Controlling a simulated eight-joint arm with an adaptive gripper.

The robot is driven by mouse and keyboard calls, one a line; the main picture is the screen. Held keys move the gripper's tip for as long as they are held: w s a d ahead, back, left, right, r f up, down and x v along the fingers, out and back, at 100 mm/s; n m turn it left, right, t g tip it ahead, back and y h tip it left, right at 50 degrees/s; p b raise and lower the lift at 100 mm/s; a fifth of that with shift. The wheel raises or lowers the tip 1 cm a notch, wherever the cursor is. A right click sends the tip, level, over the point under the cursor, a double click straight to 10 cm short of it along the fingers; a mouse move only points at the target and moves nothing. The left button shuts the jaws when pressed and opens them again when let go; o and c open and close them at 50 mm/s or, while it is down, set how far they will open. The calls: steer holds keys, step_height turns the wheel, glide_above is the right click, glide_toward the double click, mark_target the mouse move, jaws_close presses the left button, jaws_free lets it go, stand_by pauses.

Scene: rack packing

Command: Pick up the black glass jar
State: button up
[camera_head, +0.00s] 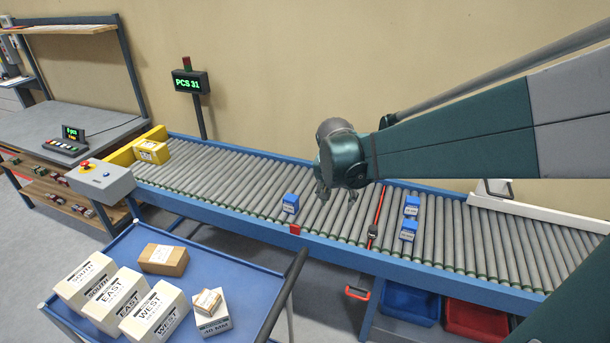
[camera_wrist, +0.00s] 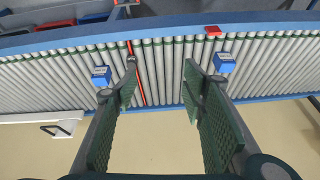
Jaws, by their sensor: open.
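My gripper (camera_head: 337,196) hangs over the middle of the roller conveyor, fingers pointing down. A small dark item (camera_head: 372,231) stands by the red line on the conveyor, right of and nearer than my gripper in the head view. It may be the black glass jar, but it is too small to tell.
Blue boxes sit on the rollers, one left (camera_head: 291,203) and two right, (camera_head: 411,205) one behind the other. A red block (camera_head: 295,229) is on the conveyor's near rail. A blue cart (camera_head: 255,290) with several cartons stands in front. Rollers at left are mostly clear.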

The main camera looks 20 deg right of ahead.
steer(key=w+d+f+m+g+h+b, duration=0.15)
steer(key=w+d+f+m, duration=0.4)
steer(key=d+f, duration=0.55)
steer(key=m+g+b, duration=0.1)
steer(key=m+g, duration=0.1)
steer(key=m, duration=0.1)
glide_toward(373, 228)
steer(key=f, duration=0.2)
steer(key=shift+w+d+f, duration=0.25)
steer(key=shift+w+d, duration=0.05)
steer(key=shift+d, duration=0.4)
steer(key=shift+b+x, duration=0.45)
steer(key=shift+x, duration=0.8)
steer(key=shift+s+b+x, duration=0.2)
steer(key=shift+b+x, duration=0.5)
steer(key=shift+x, duration=1.95)
steer(key=shift+a, duration=0.1)
steer(key=c, duration=0.9)
